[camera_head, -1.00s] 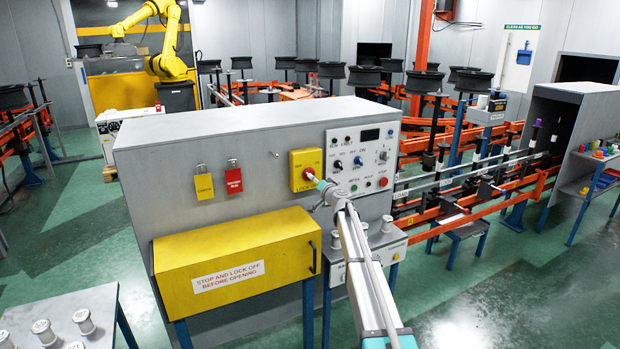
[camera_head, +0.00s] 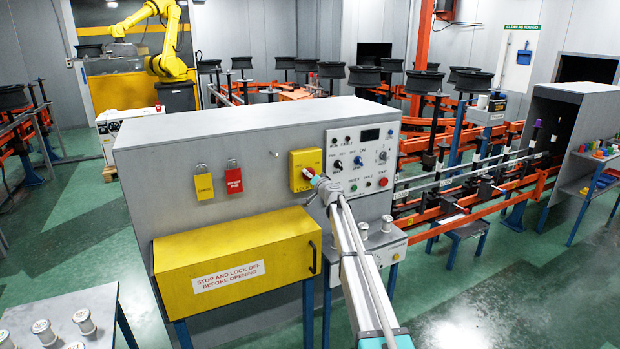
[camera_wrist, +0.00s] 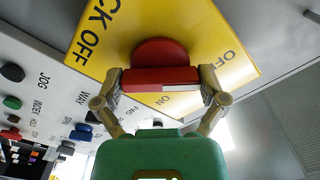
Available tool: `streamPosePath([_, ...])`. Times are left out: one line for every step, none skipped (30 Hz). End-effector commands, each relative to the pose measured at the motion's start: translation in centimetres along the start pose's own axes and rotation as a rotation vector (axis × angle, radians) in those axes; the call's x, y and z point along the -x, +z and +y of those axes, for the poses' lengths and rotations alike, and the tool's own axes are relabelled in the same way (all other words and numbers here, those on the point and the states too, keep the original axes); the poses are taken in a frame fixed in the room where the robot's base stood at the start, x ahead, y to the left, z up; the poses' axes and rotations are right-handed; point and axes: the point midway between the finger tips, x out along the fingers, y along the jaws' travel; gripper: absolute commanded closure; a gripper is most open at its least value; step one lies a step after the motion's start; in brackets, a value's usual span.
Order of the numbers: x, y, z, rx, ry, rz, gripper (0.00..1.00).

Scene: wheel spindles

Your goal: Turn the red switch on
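The red switch (camera_wrist: 160,70) is a red knob with a bar-shaped handle on a yellow lock-off plate (camera_wrist: 110,50) marked OFF and ON. In the wrist view, the fingertips of my gripper (camera_wrist: 161,84) sit at both ends of the handle and appear to touch it, with the handle between them. The ON label shows just below the handle and OFF is at the right. In the head view, the yellow plate (camera_head: 296,186) is on the front of the grey cabinet; my gripper (camera_head: 315,181) reaches it and hides most of the switch.
A control panel (camera_head: 362,160) with several knobs and buttons is right of the plate. A yellow tag (camera_head: 204,187) and a red tag (camera_head: 234,179) hang to the left. A yellow box cover (camera_head: 237,265) juts out below. White spools (camera_head: 386,224) stand below the panel.

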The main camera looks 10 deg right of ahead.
Motion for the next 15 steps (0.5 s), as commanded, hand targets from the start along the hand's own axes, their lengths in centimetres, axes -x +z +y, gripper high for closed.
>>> streamPosePath([0.00,-0.02,0.02,0.000,0.000,0.000,0.37])
streamPosePath([0.00,-0.02,0.02,0.000,0.000,0.000,0.43])
streamPosePath([0.00,-0.02,0.02,0.000,0.000,0.000,0.50])
streamPosePath([0.00,-0.02,0.02,0.000,0.000,0.001,0.56])
streamPosePath([0.00,-0.02,0.02,0.000,0.000,0.001,0.56])
streamPosePath([0.00,-0.02,0.02,0.000,0.000,0.001,0.56])
streamPosePath([0.00,-0.02,0.02,-0.001,0.001,0.001,0.56])
streamPosePath([0.00,-0.02,0.02,-0.002,0.001,0.001,0.56])
streamPosePath([0.00,-0.02,0.02,-0.004,0.001,0.001,0.56])
streamPosePath([0.00,-0.02,0.02,-0.007,0.001,0.001,0.56])
streamPosePath([0.00,-0.02,0.02,-0.010,0.001,0.001,0.56])
streamPosePath([0.00,-0.02,0.02,-0.016,0.001,0.001,0.56])
streamPosePath([0.00,-0.02,0.02,-0.022,0.001,0.001,0.56])
streamPosePath([0.00,-0.02,0.02,-0.028,0.001,0.001,0.56])
streamPosePath([-0.01,-0.02,0.01,-0.040,0.001,0.001,0.56])
